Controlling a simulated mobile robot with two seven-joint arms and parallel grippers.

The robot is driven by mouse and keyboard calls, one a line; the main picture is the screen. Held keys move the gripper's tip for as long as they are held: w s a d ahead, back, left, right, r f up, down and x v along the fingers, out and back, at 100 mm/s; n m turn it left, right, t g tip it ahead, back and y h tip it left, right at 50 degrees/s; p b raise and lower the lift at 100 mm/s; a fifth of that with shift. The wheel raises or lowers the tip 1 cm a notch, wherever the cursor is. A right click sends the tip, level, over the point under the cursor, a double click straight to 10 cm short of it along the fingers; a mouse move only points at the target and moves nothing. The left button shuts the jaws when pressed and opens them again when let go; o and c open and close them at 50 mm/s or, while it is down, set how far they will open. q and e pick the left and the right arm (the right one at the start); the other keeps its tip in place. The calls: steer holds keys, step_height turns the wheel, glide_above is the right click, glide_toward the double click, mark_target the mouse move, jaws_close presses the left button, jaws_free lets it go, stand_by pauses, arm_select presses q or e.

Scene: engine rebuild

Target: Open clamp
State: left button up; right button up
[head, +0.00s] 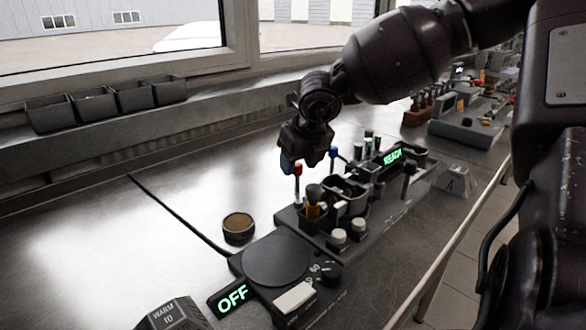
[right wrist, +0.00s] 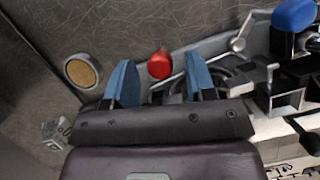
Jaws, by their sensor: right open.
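My right gripper (head: 301,160) hangs over the dark fixture on the bench, its fingers pointing down. It is open, with two blue fingers apart in the right wrist view (right wrist: 159,72). A red knob (head: 297,169) on a thin upright stem stands just under the fingers. In the right wrist view the red knob (right wrist: 160,64) shows in the gap between the fingertips; I cannot tell how far below them it is. A blue knob (head: 333,152) stands behind and to the right, and also shows in the right wrist view (right wrist: 294,15). Which part is the clamp is not clear.
A round tan-topped puck (head: 238,228) sits left of the fixture. A round dark plate (head: 275,259) with an OFF display (head: 233,298) is in front. A READY display (head: 392,157) glows behind. Bins (head: 94,105) line the window ledge. The bench at left is clear.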

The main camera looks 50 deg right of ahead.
steer(key=shift+w+f, duration=0.2)
steer(key=shift+f, duration=0.25)
steer(key=c, duration=0.9)
